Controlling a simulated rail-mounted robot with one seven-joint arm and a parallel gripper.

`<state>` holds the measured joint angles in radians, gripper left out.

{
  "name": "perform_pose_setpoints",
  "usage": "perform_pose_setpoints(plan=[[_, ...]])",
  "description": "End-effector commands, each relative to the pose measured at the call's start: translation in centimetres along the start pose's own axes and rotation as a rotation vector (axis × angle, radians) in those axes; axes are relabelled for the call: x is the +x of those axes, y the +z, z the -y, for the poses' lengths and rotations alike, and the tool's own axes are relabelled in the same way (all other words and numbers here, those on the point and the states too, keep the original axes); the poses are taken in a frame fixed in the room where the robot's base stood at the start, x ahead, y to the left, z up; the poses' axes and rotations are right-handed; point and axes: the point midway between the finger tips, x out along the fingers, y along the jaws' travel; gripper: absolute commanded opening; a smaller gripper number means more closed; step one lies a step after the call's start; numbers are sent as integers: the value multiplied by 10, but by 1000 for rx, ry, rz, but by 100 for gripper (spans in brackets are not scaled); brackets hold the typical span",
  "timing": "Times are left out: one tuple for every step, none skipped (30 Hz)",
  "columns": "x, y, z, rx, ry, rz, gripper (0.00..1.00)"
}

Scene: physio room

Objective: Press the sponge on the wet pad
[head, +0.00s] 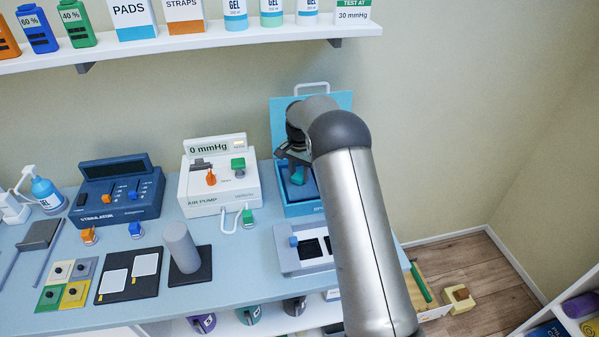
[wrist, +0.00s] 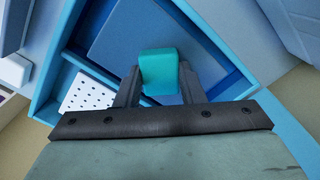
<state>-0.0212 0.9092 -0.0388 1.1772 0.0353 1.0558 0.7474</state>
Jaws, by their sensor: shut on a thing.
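The teal sponge (wrist: 160,72) is held between the two dark fingers of my gripper (wrist: 158,88) in the wrist view. In the head view the sponge (head: 299,176) shows just below my gripper (head: 296,160), over the open blue box (head: 303,210) at the back right of the table. The dark blue pad (wrist: 120,35) lies inside the box, behind the sponge in the wrist view. I cannot tell whether the sponge touches the pad. My arm hides the right part of the box in the head view.
A white perforated piece (wrist: 85,95) sits in the box's corner. The box's light blue lid (head: 335,99) stands open behind. The air pump (head: 220,188) stands close on the left. A grey tray (head: 290,262) lies in front. A shelf (head: 170,45) hangs above.

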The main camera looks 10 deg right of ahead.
Motion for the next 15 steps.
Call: perform_pose_setpoints(plan=[[1, 0, 0, 0, 0, 0, 17], [2, 0, 0, 0, 0, 0, 17], [2, 0, 0, 0, 0, 0, 17], [2, 0, 0, 0, 0, 0, 17], [3, 0, 0, 0, 0, 0, 17], [3, 0, 0, 0, 0, 0, 17], [4, 0, 0, 0, 0, 0, 17], [4, 0, 0, 0, 0, 0, 17], [4, 0, 0, 0, 0, 0, 17], [5, 0, 0, 0, 0, 0, 17], [5, 0, 0, 0, 0, 0, 17], [6, 0, 0, 0, 0, 0, 17], [6, 0, 0, 0, 0, 0, 17], [6, 0, 0, 0, 0, 0, 17], [7, 0, 0, 0, 0, 0, 17]])
